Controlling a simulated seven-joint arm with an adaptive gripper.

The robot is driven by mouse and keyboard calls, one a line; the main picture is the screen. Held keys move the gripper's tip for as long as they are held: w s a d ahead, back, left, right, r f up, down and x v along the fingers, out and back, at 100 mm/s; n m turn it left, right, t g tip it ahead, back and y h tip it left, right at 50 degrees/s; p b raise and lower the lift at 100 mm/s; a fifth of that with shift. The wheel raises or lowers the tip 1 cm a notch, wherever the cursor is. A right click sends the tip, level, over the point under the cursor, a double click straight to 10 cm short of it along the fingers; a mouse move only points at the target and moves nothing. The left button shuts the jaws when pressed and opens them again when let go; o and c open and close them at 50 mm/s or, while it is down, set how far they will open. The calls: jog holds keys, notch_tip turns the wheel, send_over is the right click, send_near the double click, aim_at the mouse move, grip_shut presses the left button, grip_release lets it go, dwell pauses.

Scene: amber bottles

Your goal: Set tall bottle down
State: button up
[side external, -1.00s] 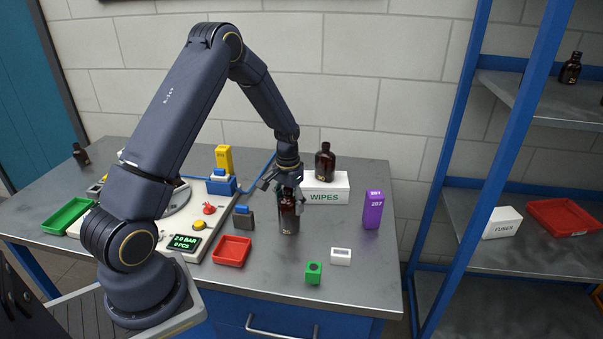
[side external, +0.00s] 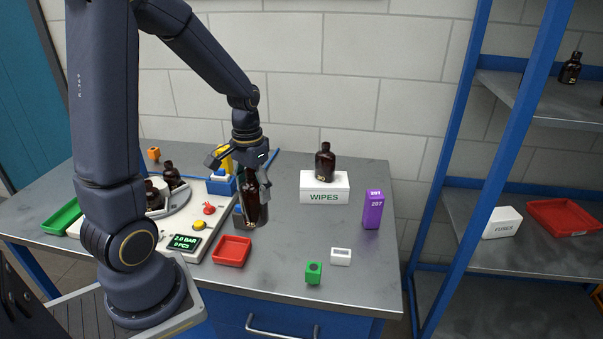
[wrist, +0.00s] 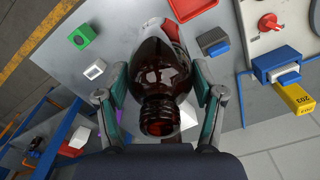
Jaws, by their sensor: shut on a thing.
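The tall amber bottle (side external: 252,204) is upright between the fingers of my gripper (side external: 254,180) in the side view. My gripper is shut on its upper part. The bottle appears to hover just above the table (side external: 300,235), in front of a grey block with a blue top, but the gap below it is hard to judge. In the wrist view the bottle (wrist: 158,70) fills the middle, its open neck toward the camera, with a finger of my gripper (wrist: 160,92) on each side.
A red tray (side external: 232,251) lies just in front of the bottle, and the white control panel (side external: 215,238) is to its left. The WIPES box (side external: 324,195) with another bottle (side external: 325,162) on top and a purple box (side external: 373,209) stand right.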

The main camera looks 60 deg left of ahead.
jog(key=w+d+f+m, duration=0.35)
jog(key=w+d, duration=0.65)
jog(key=d, duration=0.4)
jog(key=s+a+r+n, duration=0.2)
jog(key=s+a+n, duration=0.5)
jog(key=a, duration=0.6)
jog(key=s+a+r+n, duration=0.2)
jog(key=s+a+n, duration=0.4)
jog(key=s+a, duration=0.5)
jog(key=w+a+f, duration=1)
jog(key=w+f, duration=0.2)
jog(key=shift+w+a+f, duration=0.2)
jog(key=shift+a+f, duration=0.15)
jog(key=shift+f, duration=0.05)
